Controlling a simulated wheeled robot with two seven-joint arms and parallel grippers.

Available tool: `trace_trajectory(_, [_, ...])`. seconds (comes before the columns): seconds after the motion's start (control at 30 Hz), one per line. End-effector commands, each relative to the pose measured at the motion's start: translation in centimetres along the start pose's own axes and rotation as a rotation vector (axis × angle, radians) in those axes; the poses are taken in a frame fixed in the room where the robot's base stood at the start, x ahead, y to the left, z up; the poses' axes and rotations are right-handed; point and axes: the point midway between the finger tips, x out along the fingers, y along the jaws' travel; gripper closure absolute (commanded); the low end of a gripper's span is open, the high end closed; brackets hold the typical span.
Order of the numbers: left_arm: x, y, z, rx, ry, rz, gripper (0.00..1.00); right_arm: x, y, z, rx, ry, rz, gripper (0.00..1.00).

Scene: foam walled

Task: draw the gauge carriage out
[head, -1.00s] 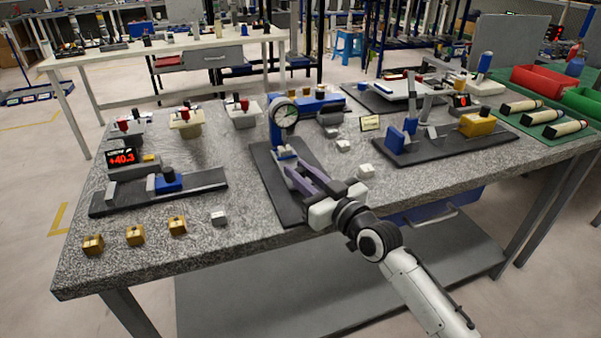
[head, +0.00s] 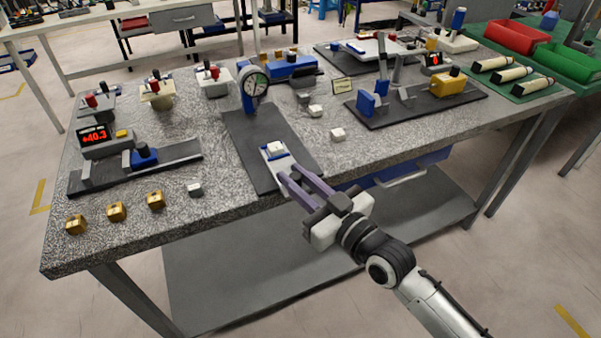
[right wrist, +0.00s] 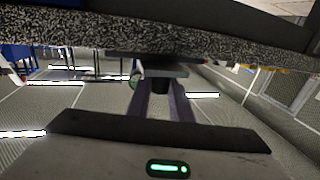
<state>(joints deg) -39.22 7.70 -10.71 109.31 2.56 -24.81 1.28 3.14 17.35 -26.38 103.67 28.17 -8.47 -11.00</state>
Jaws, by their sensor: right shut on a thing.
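The gauge carriage (head: 283,164) is a small blue and light grey slide with a white block (head: 276,148) on it. It lies near the front end of a dark base plate (head: 245,137), clear of the dial gauge (head: 255,86) on its blue stand at the back. My right gripper (head: 292,176) is at the carriage's front end, at the table's front edge. In the right wrist view its purple fingers are closed around a dark knob (right wrist: 160,86) below a grey plate (right wrist: 150,70). My left gripper is not in view.
A fixture with a red display (head: 95,137) stands to the left, with several brass blocks (head: 116,211) in front of it. A fixture with a yellow block (head: 447,86) stands to the right.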

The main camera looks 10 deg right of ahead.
Motion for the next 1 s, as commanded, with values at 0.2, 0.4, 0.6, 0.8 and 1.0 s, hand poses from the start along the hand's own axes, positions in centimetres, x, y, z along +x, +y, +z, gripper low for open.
trace_trajectory(0.2, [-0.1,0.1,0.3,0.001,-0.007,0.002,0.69,-0.1,0.1,0.0,0.000,0.000,0.002,0.62])
trace_trajectory(0.4, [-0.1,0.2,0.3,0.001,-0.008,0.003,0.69,-0.1,0.1,0.0,0.001,0.000,0.002,0.62])
trace_trajectory(0.6, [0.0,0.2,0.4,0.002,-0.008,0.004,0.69,-1.8,0.1,0.2,0.001,-0.002,0.003,0.62])
trace_trajectory(0.8, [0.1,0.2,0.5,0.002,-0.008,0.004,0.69,-5.9,0.0,0.2,-0.001,-0.004,0.001,0.62])
trace_trajectory(1.0, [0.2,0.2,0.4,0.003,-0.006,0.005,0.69,-9.1,0.0,0.2,0.000,-0.003,0.002,0.62])
